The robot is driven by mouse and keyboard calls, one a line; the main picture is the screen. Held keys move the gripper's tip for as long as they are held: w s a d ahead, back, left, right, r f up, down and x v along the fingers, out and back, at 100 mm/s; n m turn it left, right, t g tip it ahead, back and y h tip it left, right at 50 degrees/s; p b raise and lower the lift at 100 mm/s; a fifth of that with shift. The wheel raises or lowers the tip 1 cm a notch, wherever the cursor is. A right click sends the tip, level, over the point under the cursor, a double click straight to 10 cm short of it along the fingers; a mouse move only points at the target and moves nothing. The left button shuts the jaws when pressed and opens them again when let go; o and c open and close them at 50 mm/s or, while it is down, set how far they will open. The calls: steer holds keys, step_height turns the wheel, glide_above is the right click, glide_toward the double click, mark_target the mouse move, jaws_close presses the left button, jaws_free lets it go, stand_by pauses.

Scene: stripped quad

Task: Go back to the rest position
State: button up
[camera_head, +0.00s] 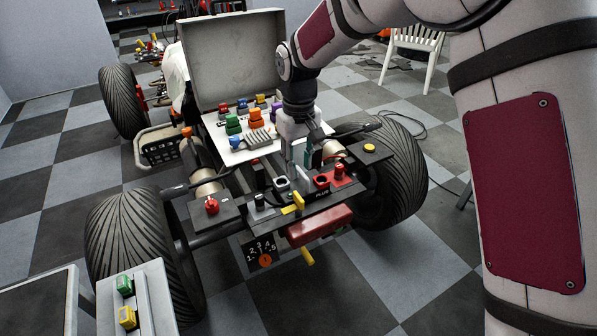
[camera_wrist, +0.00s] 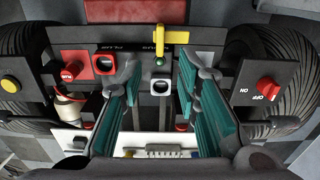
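My gripper (camera_head: 303,158) reaches down over the rear panel (camera_head: 330,196) of the stripped quad. In the wrist view my gripper (camera_wrist: 160,78) has its two teal-padded fingers spread wide apart, with nothing between the pads. A white-rimmed black socket (camera_wrist: 161,87) and a yellow T-shaped handle (camera_wrist: 171,40) show ahead of the fingers. A red socket (camera_wrist: 106,64) lies just beyond the left finger. In the head view the yellow handle (camera_head: 294,205) is at the panel's front edge. Whether the fingertips touch the panel cannot be told.
An open grey case lid (camera_head: 228,62) stands behind a white tray with coloured plugs (camera_head: 233,124). A red knob (camera_head: 212,206) and a yellow button (camera_head: 370,148) flank the panel. Large tyres (camera_head: 130,240) stand at the sides. Checkered floor (camera_head: 430,290) is free at the front right.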

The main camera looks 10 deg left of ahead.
stand_by(0.4)
steer(key=s+d+r+m, duration=0.3)
steer(key=s+d+r, duration=1.2)
steer(key=d+r, duration=0.15)
steer(key=s+d+f+m+t, duration=0.15)
steer(key=s+d, duration=0.25)
steer(key=s, duration=0.8)
steer(key=s+d+m+g, duration=0.1)
steer(key=s+d+m, duration=0.3)
steer(key=s, duration=0.7)
step_height(320, 180, up, 19)
steer(key=n+t+p, duration=0.1)
steer(key=t+p, duration=0.2)
steer(key=p, duration=1.4)
steer(key=shift+d+f+t+p, duration=0.15)
steer(key=shift+t+p, duration=0.15)
steer(key=shift+t, duration=0.05)
